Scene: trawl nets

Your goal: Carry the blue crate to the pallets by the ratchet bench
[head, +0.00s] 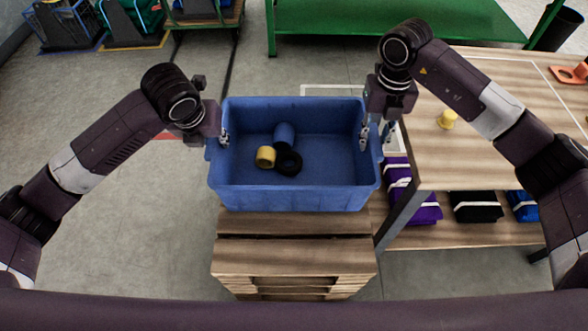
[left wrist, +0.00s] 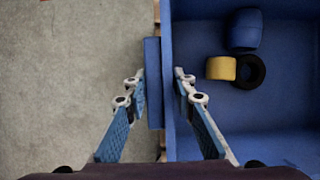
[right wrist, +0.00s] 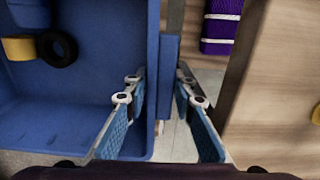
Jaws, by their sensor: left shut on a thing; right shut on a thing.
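The blue crate (head: 290,198) is in the middle of the head view, level, above or on a stack of wooden pallets (head: 295,252); I cannot tell whether it touches them. Inside lie a blue roll (head: 284,133), a yellow ring (head: 265,157) and a black ring (head: 289,162). My left gripper (head: 222,137) is shut on the crate's left rim; in the left wrist view its fingers (left wrist: 158,88) stand either side of the wall. My right gripper (head: 375,134) is shut on the right rim, and its fingers (right wrist: 160,88) straddle that wall in the right wrist view.
A wooden bench (head: 470,160) stands close on the right, with a yellow piece (head: 447,119) on top and folded purple cloth (head: 428,208) on its lower shelf. A green table (head: 390,20) and a trolley (head: 203,15) are at the back. The floor at left is clear.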

